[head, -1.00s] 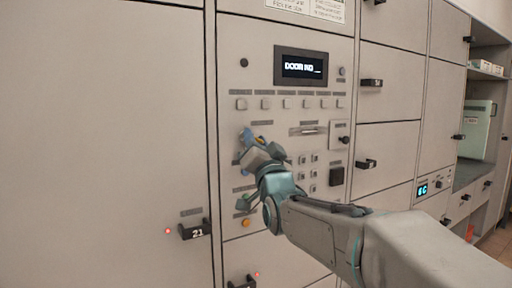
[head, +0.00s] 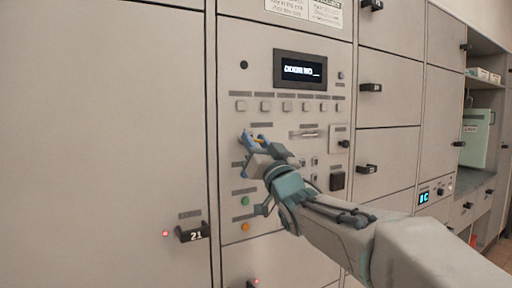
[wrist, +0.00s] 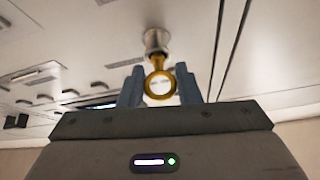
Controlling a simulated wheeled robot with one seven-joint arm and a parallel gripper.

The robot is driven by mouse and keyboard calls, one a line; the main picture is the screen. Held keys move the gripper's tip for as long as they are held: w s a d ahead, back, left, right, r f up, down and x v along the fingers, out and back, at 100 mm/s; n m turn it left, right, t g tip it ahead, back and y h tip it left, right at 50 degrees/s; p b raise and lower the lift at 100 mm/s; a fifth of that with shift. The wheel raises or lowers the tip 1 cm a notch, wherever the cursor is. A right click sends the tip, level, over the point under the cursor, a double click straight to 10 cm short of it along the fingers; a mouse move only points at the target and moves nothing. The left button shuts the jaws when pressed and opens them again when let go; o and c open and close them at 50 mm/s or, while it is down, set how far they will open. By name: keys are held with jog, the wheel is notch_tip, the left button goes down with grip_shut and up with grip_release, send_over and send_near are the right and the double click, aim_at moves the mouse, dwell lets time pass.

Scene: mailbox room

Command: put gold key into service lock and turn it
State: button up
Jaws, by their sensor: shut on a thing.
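My gripper (head: 254,141) is at the control panel (head: 290,220), left of its middle and below the row of square buttons. Its blue-grey fingers are shut on the gold key; the gripper also shows in the wrist view (wrist: 160,88). The gold key (wrist: 160,84) has a round ring head between the fingertips. Its shaft points away from me and meets the round silver service lock (wrist: 157,41). The tip is hidden at the lock face, so the depth cannot be told. In the head view only a bit of gold (head: 261,138) shows, and the fingers hide the lock.
A lit display (head: 300,69) sits above the square buttons. A green button (head: 245,201) and an orange button (head: 245,227) are below my gripper. Locker doors with handles (head: 368,169) stand to the right.

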jog(key=n+g+y, duration=0.1)
jog(key=n, duration=0.2)
jog(key=n+g+y, duration=0.1)
jog(key=n+y, duration=0.1)
jog(key=n+g+y, duration=0.1)
jog(key=n, duration=0.2)
jog(key=shift+d+n+g, duration=0.1)
jog(key=shift+n+g, duration=0.2)
jog(key=shift+g, duration=0.1)
jog(key=o, duration=1)
jog(key=shift+o, duration=0.2)
jog(key=s+d+b, duration=0.2)
jog(key=s+d, duration=0.3)
jog(key=s, duration=0.2)
jog(key=shift+s, duration=0.2)
dwell(0.6)
